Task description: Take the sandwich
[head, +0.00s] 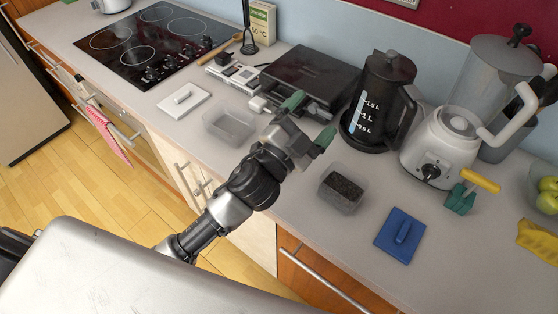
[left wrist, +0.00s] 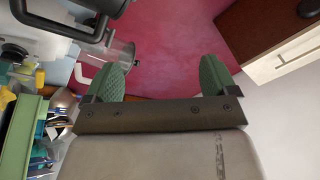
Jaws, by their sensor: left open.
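No sandwich can be made out in either view. A black, flat appliance that looks like a sandwich press (head: 312,72) stands against the wall in the head view. Its lid looks down, and its inside is hidden. My left gripper (head: 308,120) is open and empty, with green fingertips spread apart. In the head view it appears just in front of the press, over the counter. Its open fingers also show in the left wrist view (left wrist: 159,78), with the red wall beyond and nothing between them. My right gripper is not in view.
A black kettle (head: 378,100) and a white blender (head: 440,145) stand right of the press. Clear containers (head: 229,126), one with dark contents (head: 343,187), a white lid (head: 184,98) and a blue lid (head: 400,236) lie on the counter. A hob (head: 150,42) is at left.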

